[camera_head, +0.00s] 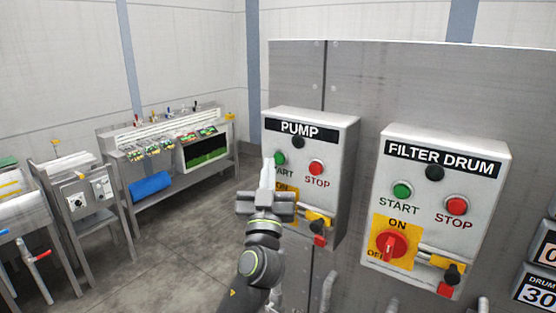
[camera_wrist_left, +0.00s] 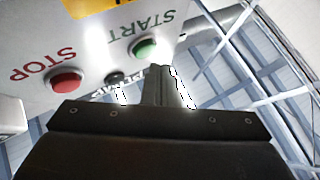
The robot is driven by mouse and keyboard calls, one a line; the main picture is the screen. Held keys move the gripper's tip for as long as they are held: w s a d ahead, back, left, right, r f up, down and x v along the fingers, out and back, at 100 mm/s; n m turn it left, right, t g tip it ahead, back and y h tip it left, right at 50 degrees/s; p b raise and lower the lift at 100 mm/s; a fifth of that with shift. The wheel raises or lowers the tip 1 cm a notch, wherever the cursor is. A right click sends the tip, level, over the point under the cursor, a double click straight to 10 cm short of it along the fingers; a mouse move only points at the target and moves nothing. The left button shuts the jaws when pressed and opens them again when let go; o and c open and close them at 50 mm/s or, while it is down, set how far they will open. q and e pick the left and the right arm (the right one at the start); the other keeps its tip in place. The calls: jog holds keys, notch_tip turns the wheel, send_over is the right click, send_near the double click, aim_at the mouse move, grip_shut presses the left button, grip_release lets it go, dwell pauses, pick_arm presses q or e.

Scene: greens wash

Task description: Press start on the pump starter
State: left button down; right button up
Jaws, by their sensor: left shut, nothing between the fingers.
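The pump starter (camera_head: 336,180) is a pale grey box labelled PUMP on a metal cabinet front. Its green start button (camera_head: 280,158) is at the left, with the red stop button (camera_head: 316,167) to its right. My left gripper (camera_head: 268,167) is shut and empty, its tips pointing up just left of the start button and covering part of the START label. In the left wrist view, which looks upside down, the green button (camera_wrist_left: 144,47) is just beyond the shut fingertips (camera_wrist_left: 160,70). I cannot tell whether they touch it. My right gripper is not in view.
A similar filter drum starter (camera_head: 434,205) stands to the right with its own green and red buttons. Below the pump buttons is a yellow switch plate, partly hidden by my left gripper. A metal bench (camera_head: 185,190) stands at the back left. Open floor lies between.

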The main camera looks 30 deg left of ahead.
pick_arm(q)
jog(key=shift+w+b, duration=0.4)
jog(key=shift+w, duration=0.1)
jog(key=shift+w+b, duration=0.35)
jog(key=shift+b, duration=0.1)
dwell(0.6)
jog(key=shift+s, duration=0.8)
jog(key=shift+s, duration=0.1)
jog(key=shift+s+a+p, duration=0.2)
jog(key=shift+s+p, duration=0.25)
jog(key=shift+s, duration=1.95)
